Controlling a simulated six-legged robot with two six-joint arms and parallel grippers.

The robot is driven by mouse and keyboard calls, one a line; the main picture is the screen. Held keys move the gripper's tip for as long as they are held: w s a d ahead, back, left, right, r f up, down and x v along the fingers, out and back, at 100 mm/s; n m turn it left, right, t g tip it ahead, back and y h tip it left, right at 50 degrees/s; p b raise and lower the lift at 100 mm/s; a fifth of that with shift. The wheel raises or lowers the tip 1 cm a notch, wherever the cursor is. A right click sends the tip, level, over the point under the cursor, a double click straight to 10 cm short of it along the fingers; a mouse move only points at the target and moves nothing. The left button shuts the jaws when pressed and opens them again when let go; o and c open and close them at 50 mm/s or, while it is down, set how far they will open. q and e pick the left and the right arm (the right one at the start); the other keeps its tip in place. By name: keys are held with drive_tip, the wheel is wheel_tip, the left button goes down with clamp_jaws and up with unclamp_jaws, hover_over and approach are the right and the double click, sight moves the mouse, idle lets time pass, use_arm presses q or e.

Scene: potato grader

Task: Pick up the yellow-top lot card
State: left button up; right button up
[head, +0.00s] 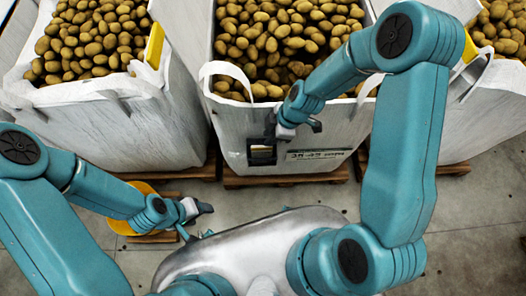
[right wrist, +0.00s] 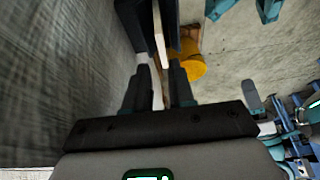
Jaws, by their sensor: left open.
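A black frame (head: 262,152) is fixed to the front of the middle potato bag, with something pale inside it. In the right wrist view, the edge of a thin white card (right wrist: 159,36) shows beside a black holder, seen nearly edge-on. I cannot make out a yellow top on it. My right gripper (head: 290,133) is at the bag front, just above the frame. In its wrist view the fingers (right wrist: 160,88) are apart, on either side of the card's line; no grip shows. My left gripper (head: 203,208) is open and empty, low at the left, away from the bags.
Potato-filled bags stand on pallets, with the middle bag (head: 235,120) facing me and a printed label (head: 318,154) right of the frame. Yellow pieces (head: 154,46) show on the side bags. A yellow round object (head: 120,226) is on the floor at left, also in the wrist view (right wrist: 186,68).

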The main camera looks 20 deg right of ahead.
sight(262, 146)
drive_tip(key=shift+x, duration=0.85)
drive_tip(key=shift+s+a+f, duration=0.15)
drive_tip(key=shift+s+a, duration=0.05)
drive_tip(key=shift+f, duration=0.25)
drive_tip(key=b+x, duration=0.1)
drive_tip(key=x, duration=0.4)
drive_tip(key=shift+f+b, duration=0.1)
drive_tip(key=shift+b, duration=0.3)
clamp_jaws()
